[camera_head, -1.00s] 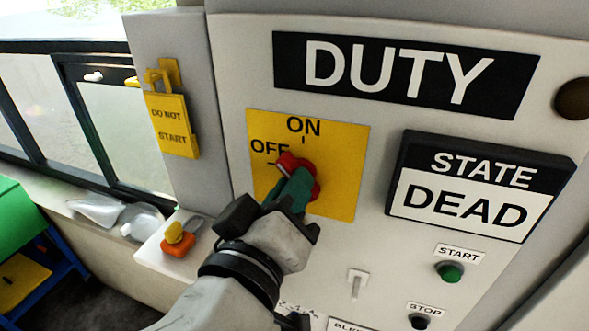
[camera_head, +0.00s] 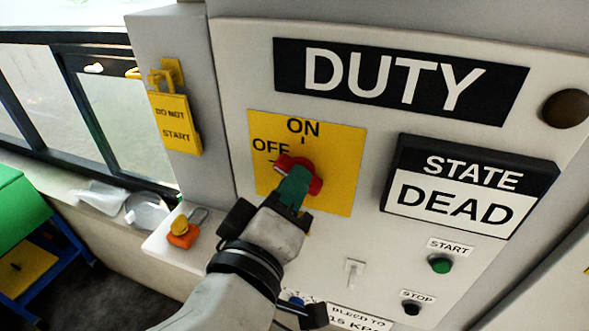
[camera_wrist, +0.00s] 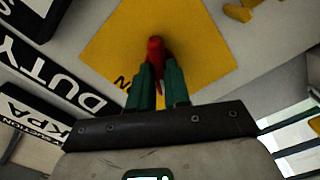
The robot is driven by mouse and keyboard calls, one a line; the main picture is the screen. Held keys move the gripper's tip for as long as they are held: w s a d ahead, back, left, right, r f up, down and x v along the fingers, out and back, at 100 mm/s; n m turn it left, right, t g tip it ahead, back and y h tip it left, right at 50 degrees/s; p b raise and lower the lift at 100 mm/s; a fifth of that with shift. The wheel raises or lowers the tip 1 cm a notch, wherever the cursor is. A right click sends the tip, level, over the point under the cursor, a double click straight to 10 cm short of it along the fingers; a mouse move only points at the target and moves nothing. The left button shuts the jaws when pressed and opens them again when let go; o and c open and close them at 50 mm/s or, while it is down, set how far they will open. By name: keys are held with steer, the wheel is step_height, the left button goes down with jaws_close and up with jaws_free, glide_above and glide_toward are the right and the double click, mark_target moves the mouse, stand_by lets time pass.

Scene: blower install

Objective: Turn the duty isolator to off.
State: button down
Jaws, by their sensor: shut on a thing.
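The duty isolator is a red rotary handle (camera_head: 286,163) on a yellow square plate (camera_head: 341,187) marked ON at the top and OFF at the upper left. The handle slants from the OFF side at upper left down to the right. My gripper (camera_head: 295,183) has its green fingers closed on the handle and hides its middle. In the wrist view the red handle (camera_wrist: 155,48) sits between the two green fingertips (camera_wrist: 157,74). The black DUTY label (camera_head: 400,81) is above. The state sign (camera_head: 468,186) reads DEAD.
A yellow DO NOT START tag (camera_head: 176,121) hangs at left. An orange padlock (camera_head: 184,232) lies on a ledge below it. A small white toggle (camera_head: 354,272), a green START button (camera_head: 440,265) and a black STOP button (camera_head: 411,308) are below and right.

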steer(key=shift+n, duration=1)
steer(key=n, duration=0.3)
steer(key=shift+n, duration=0.4)
steer(key=c, duration=1)
jaws_free()
steer(key=shift+s, duration=0.1)
steer(key=v, duration=0.6)
steer(key=shift+s+a, duration=0.15)
steer(key=shift+s, duration=0.25)
